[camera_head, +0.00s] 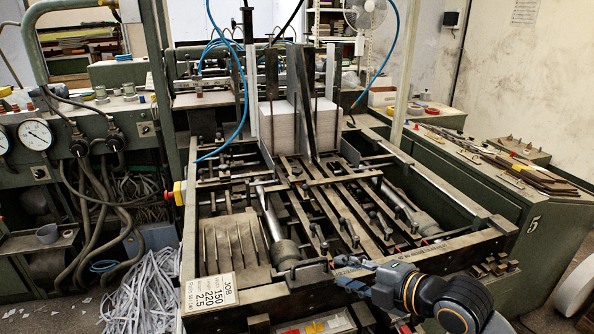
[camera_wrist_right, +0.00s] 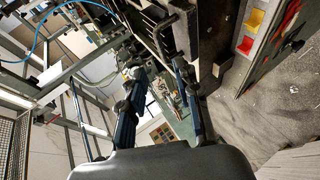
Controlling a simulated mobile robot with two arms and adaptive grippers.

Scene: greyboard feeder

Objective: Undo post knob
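The greyboard feeder (camera_head: 300,290) fills the middle of the head view, with rails, rods and several small dark knobs on short posts (camera_head: 315,230). I cannot tell which of these is the post knob. My right gripper (camera_head: 340,272) is at the feeder's front beam, coming in from the lower right. In the right wrist view my right gripper (camera_wrist_right: 156,78) shows its two fingers apart, with no held object visible between them. Whether a finger touches the beam or a knob is unclear. My left gripper is not in view.
A white stack of board (camera_head: 280,130) stands between upright plates at the back. A job card (camera_head: 209,293) sits at the front left corner. Shredded strips (camera_head: 147,292) lie on the floor at left. A green cabinet (camera_head: 500,200) borders the right.

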